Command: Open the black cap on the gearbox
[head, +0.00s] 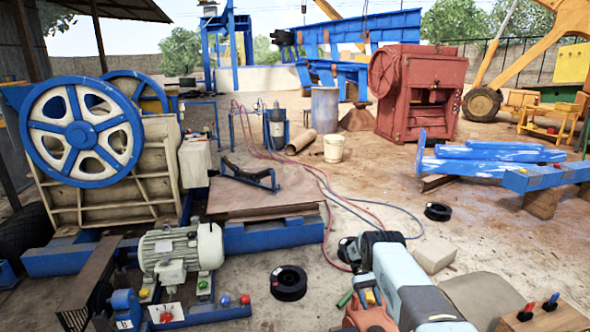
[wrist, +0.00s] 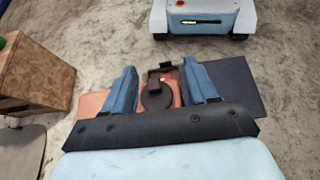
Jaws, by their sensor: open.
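In the wrist view, my gripper (wrist: 160,76) is open, with one blue-grey finger on each side of a black round part with an upright tab, which looks like the black cap (wrist: 156,97). The cap sits on an orange-red body that looks like the gearbox (wrist: 92,104), mostly hidden by my fingers and palm. Whether the fingers touch the cap I cannot tell. In the head view, the gearbox (head: 369,315) shows at the bottom edge beside my light-blue arm; the cap cannot be made out clearly there.
A wooden block with red and blue handles (head: 545,317) stands at the bottom right. A grey motor (head: 180,250) and the crusher with its blue flywheel (head: 82,134) are at left. Hoses (head: 330,195), a black ring (head: 288,282) and a pale block (head: 434,255) lie on the ground.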

